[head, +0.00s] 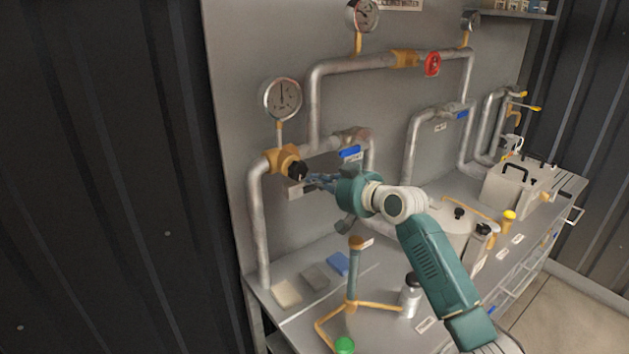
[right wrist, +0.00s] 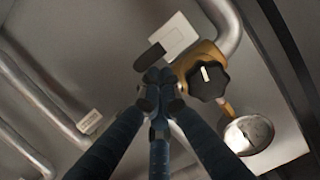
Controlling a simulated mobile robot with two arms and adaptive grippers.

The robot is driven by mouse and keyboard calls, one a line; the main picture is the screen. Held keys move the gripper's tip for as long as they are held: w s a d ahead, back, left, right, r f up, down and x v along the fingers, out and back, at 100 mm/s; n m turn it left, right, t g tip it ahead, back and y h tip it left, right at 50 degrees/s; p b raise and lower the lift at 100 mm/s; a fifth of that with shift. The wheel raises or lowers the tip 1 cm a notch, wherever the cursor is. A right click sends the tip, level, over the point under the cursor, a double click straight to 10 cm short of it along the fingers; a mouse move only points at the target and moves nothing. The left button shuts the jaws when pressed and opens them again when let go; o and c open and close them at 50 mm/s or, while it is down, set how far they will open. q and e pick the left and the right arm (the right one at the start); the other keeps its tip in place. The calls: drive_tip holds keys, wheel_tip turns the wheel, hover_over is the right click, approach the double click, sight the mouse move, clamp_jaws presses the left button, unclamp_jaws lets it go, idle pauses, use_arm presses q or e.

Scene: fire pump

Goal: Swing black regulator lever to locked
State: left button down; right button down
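The brass regulator (head: 284,158) sits on the grey pipe at the left of the panel, with a black knob (head: 297,170) on its front. In the right wrist view the black knob (right wrist: 208,82) carries a white mark. A short black lever (right wrist: 150,57) shows beside the knob, in front of a white tag (right wrist: 180,38). My right gripper (head: 313,180) is just right of the knob. In the right wrist view its fingertips (right wrist: 159,78) are drawn together at the lever's lower edge. I cannot tell whether they touch the lever. My left gripper is not in view.
A round gauge (head: 282,98) stands above the regulator. A blue-handled valve (head: 350,153) is to its right, and a red handwheel (head: 432,64) is higher up. The bench (head: 300,318) below holds several small items. A dark ribbed wall (head: 110,180) fills the left.

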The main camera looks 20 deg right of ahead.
drive_tip(key=shift+f, duration=0.2)
wheel_tip(320, 180, down, 6)
drive_tip(key=m+y+b, duration=0.1)
drive_tip(key=m+b, duration=0.1)
drive_tip(key=m, duration=0.2)
drive_tip(key=m+y+b, duration=0.1)
drive_tip(key=m+b, duration=0.1)
drive_tip(key=m, duration=0.2)
drive_tip(key=m+y+b, duration=0.1)
drive_tip(key=m+b, duration=0.2)
drive_tip(key=shift+a+m+t+y, duration=0.1)
drive_tip(key=shift+m+t+y, duration=0.2)
drive_tip(key=shift+m+y, duration=0.1)
